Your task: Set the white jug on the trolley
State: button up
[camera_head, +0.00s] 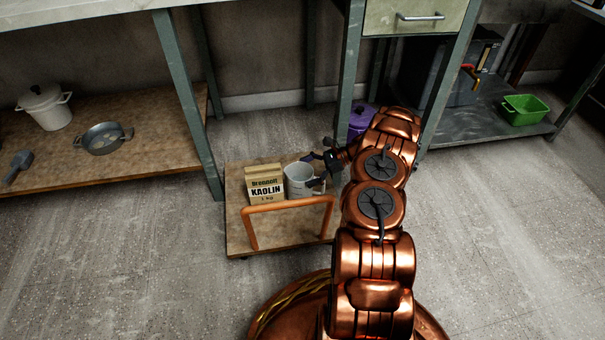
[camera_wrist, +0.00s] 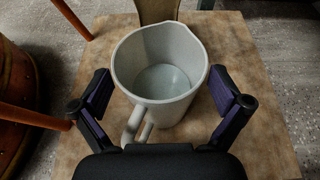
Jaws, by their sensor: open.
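The white jug (camera_head: 299,178) stands upright on the wooden deck of the trolley (camera_head: 240,222), just right of the kaolin bag. In the wrist view the jug (camera_wrist: 160,62) is empty, with its spout at the far right and its handle toward me. The trolley deck (camera_wrist: 255,75) shows under and around it. My gripper (camera_head: 318,168) is at the jug's right side in the head view. In the wrist view my gripper (camera_wrist: 167,108) is open, with one finger on each side of the jug and visible gaps between fingers and wall.
A kaolin bag (camera_head: 265,184) stands on the trolley beside the jug. The trolley's orange handle (camera_head: 290,205) rises along its front edge. A purple container (camera_head: 360,118) is behind my arm. Bench legs (camera_head: 188,105) stand close behind the trolley. The floor at left front is clear.

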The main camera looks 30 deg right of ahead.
jog(key=p+v, duration=0.3)
jog(key=v, duration=0.7)
jog(key=w+a+r+n+g, duration=0.2)
jog(key=a+r+n, duration=0.1)
jog(key=a+r, duration=0.45)
jog(key=w+a+r+n+g, duration=0.2)
jog(key=a+r+n, duration=0.1)
jog(key=a+r, duration=0.4)
jog(key=s+a+r+n+g+h, duration=0.1)
jog(key=s+a+r+n+g, duration=0.2)
jog(key=a, duration=0.4)
jog(key=s+a+r+n+g+h, duration=0.1)
jog(key=s+a+r+n+h, duration=0.2)
jog(key=a+r, duration=0.4)
jog(key=s+a+r+n+g+h, duration=0.1)
jog(key=s+a+r+n+h, duration=0.2)
jog(key=s, duration=0.5)
jog(key=s+a+n, duration=0.2)
jog(key=s+a, duration=0.2)
jog(key=s, duration=0.3)
jog(key=s+d+n+h, duration=0.2)
jog(key=s+n+h, duration=0.3)
jog(key=s, duration=1)
jog(key=shift+s+d+n+t, duration=0.3)
jog(key=shift+s+n+t, duration=0.1)
jog(key=shift+f, duration=0.15)
